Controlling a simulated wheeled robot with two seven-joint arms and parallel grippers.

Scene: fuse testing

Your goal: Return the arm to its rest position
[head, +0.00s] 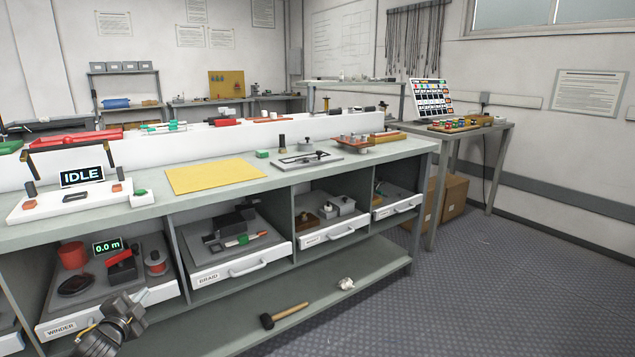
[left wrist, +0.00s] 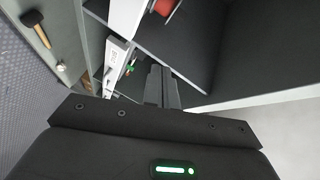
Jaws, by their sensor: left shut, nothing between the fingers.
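My left gripper (head: 124,308) shows at the bottom left of the head view, in front of the drawer labelled WINDER (head: 62,328). In the left wrist view its two dark fingers (left wrist: 161,88) are together, with nothing between them. It is clear of the bench (head: 340,178) and apart from the drawers. My right gripper is in neither view.
A drawer labelled BRAID (head: 207,279) holds tools. A mallet (head: 283,316) and a crumpled white piece (head: 346,283) lie on the low shelf. A yellow mat (head: 214,176) and an IDLE display (head: 82,176) are on the bench top. The floor at right (head: 480,290) is clear.

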